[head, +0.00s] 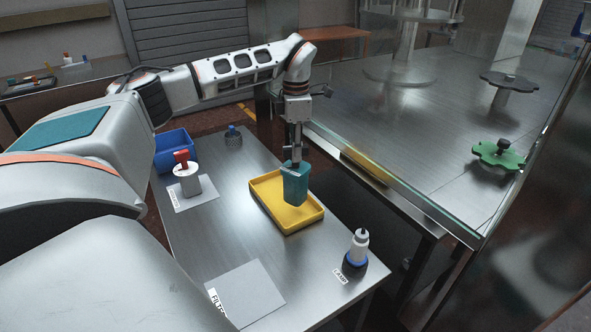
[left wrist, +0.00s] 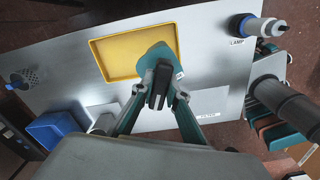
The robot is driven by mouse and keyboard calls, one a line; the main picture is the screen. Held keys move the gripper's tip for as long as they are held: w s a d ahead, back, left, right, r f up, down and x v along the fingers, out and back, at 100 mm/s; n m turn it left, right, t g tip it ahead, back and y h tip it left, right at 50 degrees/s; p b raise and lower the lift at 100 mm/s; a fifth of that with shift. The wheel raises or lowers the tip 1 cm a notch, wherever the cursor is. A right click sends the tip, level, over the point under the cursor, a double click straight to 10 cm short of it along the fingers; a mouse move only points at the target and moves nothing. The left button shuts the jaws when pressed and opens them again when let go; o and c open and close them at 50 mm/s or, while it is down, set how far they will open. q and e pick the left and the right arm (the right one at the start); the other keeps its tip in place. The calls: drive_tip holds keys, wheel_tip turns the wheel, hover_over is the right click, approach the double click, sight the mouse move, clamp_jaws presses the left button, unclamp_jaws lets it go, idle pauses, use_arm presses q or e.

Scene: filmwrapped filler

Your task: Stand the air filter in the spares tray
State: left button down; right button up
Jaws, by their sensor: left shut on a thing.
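The teal air filter (head: 296,188) is upright in my left gripper (head: 294,164), at the right part of the yellow spares tray (head: 285,224). In the left wrist view the filter (left wrist: 156,56) overlaps the right side of the yellow tray (left wrist: 112,75), beyond the fingers of the gripper (left wrist: 160,95). The gripper is shut on the filter's top end. The filter's lower end is within the tray's outline; I cannot tell whether it touches the tray floor. My right gripper is not in view.
An empty grey plate (head: 250,285) labelled for the filter lies at the table's front. A lamp (head: 356,250) stands at the right edge. A red-topped white item (head: 187,178), a blue bin (head: 174,152) and a blue-topped item (head: 233,137) stand behind. A glass-edged enclosure (head: 400,205) borders the right.

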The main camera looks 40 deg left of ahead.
sight(296, 167)
use_arm(q)
drive_tip(key=shift+f, duration=3.35)
drive_tip(key=c, duration=2)
unclamp_jaws()
wheel_tip(296, 167, up, 12)
drive_tip(key=shift+r, duration=0.1)
